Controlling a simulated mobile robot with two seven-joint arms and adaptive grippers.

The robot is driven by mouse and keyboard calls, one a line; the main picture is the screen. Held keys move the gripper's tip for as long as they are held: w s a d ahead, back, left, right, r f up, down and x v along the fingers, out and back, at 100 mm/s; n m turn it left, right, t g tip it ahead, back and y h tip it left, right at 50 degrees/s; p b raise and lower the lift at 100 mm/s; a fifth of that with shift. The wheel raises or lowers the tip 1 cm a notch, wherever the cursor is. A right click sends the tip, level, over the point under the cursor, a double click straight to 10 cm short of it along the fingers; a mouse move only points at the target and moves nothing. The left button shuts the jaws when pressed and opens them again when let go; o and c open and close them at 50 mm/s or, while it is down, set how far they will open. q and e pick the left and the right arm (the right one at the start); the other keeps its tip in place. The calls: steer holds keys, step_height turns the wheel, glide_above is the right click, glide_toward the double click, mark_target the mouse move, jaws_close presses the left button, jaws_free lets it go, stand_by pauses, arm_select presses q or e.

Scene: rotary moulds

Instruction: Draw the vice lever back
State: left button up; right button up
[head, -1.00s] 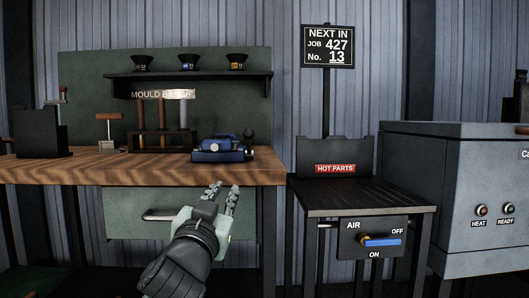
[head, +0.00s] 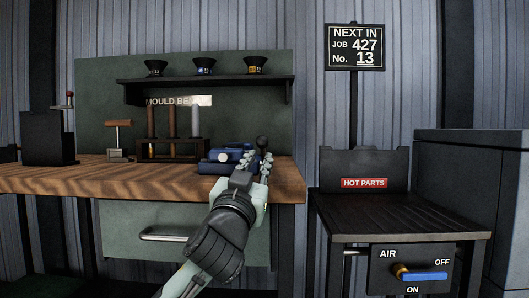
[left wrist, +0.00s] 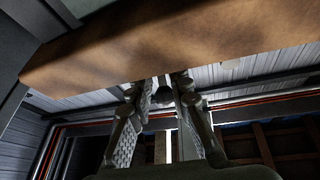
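The blue vice (head: 222,160) sits on the right end of the wooden bench, partly hidden behind my gripper. Its lever ends in a dark ball knob (head: 262,142) at the vice's right side. My left gripper (head: 258,158) is at the bench's front edge with its fingers pointing at the lever. Its fingers are open, and the knob shows just above the fingertips. In the left wrist view, a dark round knob (left wrist: 163,97) appears between the two spread fingers (left wrist: 162,88). I cannot tell whether they touch it. My right gripper is in neither view.
The wooden bench (head: 100,180) has a rack (head: 170,149) of upright handled tools left of the vice. A drawer handle (head: 163,235) juts out below. A dark table (head: 400,215) with a HOT PARTS label and AIR switch stands to the right.

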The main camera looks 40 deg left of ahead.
mark_target(262, 153)
arm_select(q)
steer(key=x, duration=0.4)
steer(key=shift+w+a+r, duration=0.15)
steer(key=shift+w, duration=0.2)
steer(key=shift+c, duration=0.2)
jaws_close()
